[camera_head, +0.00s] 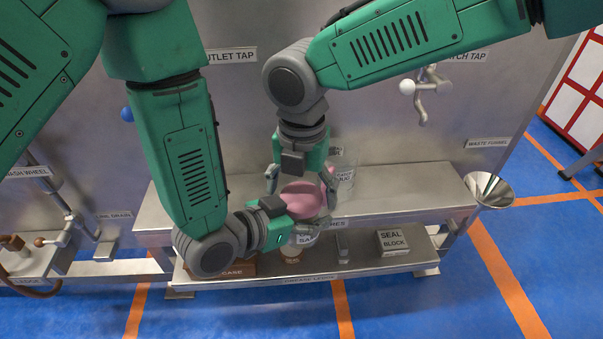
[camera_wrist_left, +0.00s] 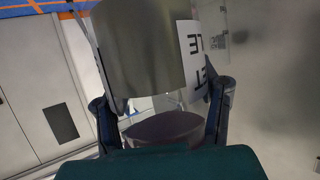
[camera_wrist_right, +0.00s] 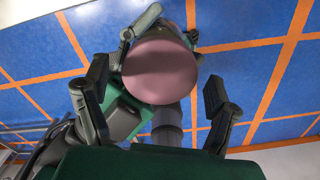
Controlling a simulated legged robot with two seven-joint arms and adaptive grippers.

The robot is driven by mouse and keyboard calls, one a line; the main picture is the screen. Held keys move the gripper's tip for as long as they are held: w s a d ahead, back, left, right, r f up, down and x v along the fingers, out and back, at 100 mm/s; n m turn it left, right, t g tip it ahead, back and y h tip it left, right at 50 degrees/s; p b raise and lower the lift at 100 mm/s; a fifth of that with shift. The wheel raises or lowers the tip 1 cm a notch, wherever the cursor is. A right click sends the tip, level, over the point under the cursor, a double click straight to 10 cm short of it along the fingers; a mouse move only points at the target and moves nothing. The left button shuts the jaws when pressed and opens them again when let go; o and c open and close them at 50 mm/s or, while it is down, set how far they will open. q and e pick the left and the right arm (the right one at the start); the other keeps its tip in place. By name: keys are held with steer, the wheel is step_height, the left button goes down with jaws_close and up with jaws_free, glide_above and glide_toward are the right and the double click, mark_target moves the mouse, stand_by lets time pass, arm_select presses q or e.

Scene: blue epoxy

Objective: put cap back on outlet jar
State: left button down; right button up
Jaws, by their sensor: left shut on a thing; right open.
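The pink round cap (camera_head: 303,198) is at the top of the outlet jar (camera_head: 304,239); I cannot tell whether it is fully seated. The jar's label shows upside down in the left wrist view (camera_wrist_left: 194,45), with clear glass and a dark mauve round part near my palm. My left gripper (camera_head: 322,212) comes in from the left and is shut on the jar, its fingers on either side just under the cap. My right gripper (camera_head: 300,180) points down over the cap, open. In the right wrist view the cap (camera_wrist_right: 160,72) lies between and beyond its spread fingers.
A clear jar (camera_head: 344,178) stands behind on the steel shelf (camera_head: 400,190). The seal block (camera_head: 392,242) and a small jar (camera_head: 292,254) stand on the lower shelf. The waste funnel (camera_head: 488,190) is at the right end. The upper shelf's right part is clear.

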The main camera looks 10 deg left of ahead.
steer(key=shift+f, duration=0.35)
steer(key=c, duration=1.3)
steer(key=shift+o, duration=0.2)
steer(key=m, duration=0.5)
steer(key=shift+m, duration=0.4)
steer(key=m, duration=0.4)
steer(key=shift+a, duration=0.1)
steer(key=o, duration=1.3)
steer(key=shift+r, duration=0.1)
